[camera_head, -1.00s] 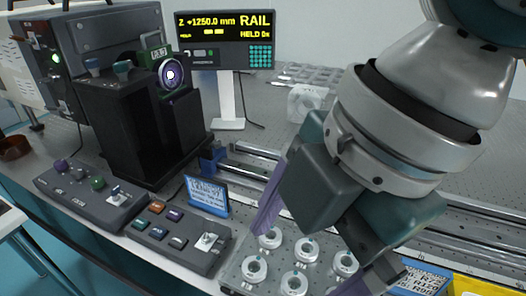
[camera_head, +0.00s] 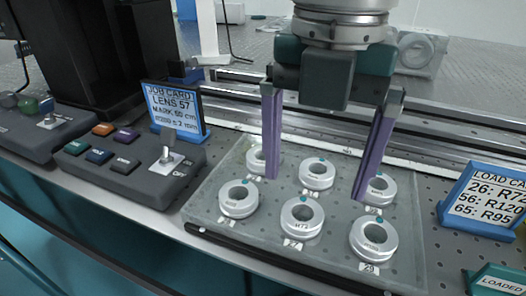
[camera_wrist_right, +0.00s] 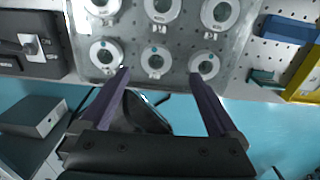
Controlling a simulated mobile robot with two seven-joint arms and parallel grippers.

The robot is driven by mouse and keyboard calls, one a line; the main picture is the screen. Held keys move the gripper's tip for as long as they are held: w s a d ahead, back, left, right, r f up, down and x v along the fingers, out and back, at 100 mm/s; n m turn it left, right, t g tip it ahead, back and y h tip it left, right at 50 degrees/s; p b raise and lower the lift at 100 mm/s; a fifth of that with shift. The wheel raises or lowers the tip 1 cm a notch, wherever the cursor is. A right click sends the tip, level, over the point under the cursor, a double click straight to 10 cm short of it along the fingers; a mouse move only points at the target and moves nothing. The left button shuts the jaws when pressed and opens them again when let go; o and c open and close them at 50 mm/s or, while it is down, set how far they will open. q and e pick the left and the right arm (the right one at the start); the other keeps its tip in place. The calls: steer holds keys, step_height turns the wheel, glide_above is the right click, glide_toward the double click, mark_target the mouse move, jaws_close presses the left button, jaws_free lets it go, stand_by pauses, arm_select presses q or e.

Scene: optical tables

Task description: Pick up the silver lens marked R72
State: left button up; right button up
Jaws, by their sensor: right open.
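The silver ring-shaped lens marked R72 (camera_head: 302,217) sits in the front row, middle place, of a clear tray (camera_head: 226,184). It has a teal dot on its rim, and what looks like the same lens is in the right wrist view (camera_wrist_right: 156,62). My right gripper (camera_head: 316,189) is open and empty, pointing down above the tray with its purple fingers wide apart. In the right wrist view its fingertips (camera_wrist_right: 160,74) appear on either side of the front middle lens, apart from it. My left gripper is not in view.
Several similar silver lenses stand close around, including front left (camera_head: 238,199) and front right (camera_head: 374,238). A blue load card (camera_head: 485,200) stands right of the tray. A job card (camera_head: 176,110) and a switch box (camera_head: 130,160) are at left. Metal rails (camera_head: 450,137) run behind.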

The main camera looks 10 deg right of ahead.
mark_target(303, 212)
steer(key=f, duration=0.2)
steer(key=f+b, duration=0.1)
steer(key=f, duration=0.2)
steer(key=shift+w+a+f, duration=0.1)
steer(key=shift+a+f, duration=0.15)
steer(key=shift+f, duration=0.15)
steer(key=c, duration=1.5)
steer(key=shift+o, duration=0.2)
steer(key=shift+r, duration=0.15)
